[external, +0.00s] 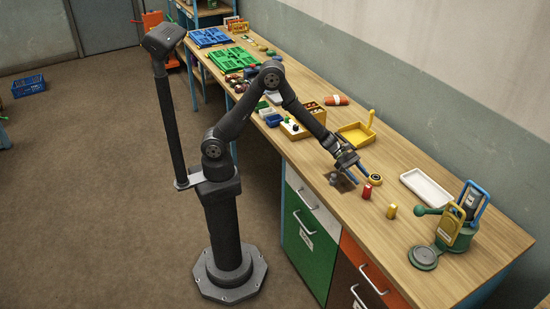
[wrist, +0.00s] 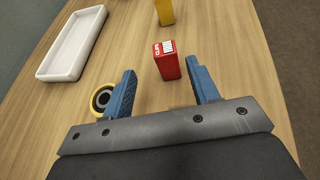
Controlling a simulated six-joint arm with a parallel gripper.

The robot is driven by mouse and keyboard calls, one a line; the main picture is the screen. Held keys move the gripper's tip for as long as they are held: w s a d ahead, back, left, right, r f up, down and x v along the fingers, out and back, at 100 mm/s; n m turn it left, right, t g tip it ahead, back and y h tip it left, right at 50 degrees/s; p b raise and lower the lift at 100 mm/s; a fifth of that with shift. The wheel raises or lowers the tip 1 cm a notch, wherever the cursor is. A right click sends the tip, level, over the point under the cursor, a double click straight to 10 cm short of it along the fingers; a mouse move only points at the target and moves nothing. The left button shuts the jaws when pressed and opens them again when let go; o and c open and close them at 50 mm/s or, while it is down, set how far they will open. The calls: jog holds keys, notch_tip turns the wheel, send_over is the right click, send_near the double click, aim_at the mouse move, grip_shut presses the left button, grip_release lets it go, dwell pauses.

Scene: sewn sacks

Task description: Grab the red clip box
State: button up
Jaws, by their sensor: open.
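The red clip box (wrist: 167,62) stands upright on the wooden bench in the wrist view, with a white label on its face. In the external view the red clip box (external: 367,191) is just in front of my gripper (external: 360,174). My gripper (wrist: 163,88) is open, with its two blue fingers apart and nothing between them. In the wrist view the box lies beyond the fingertips, nearer the right finger. I cannot tell how high my gripper is above the bench.
A yellow box (wrist: 165,12) stands just beyond the red one. A yellow-and-black roll (wrist: 101,98) lies beside the left finger. A white tray (wrist: 50,66) lies at the left of the wrist view. A green device (external: 452,222) stands toward the bench's right end.

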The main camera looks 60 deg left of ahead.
aim_at(367, 185)
jog(key=x, duration=0.6)
jog(key=shift+s+d+r, duration=0.15)
jog(key=shift+s+d, duration=0.15)
jog(key=shift+d, duration=0.05)
jog(key=c, duration=1.1)
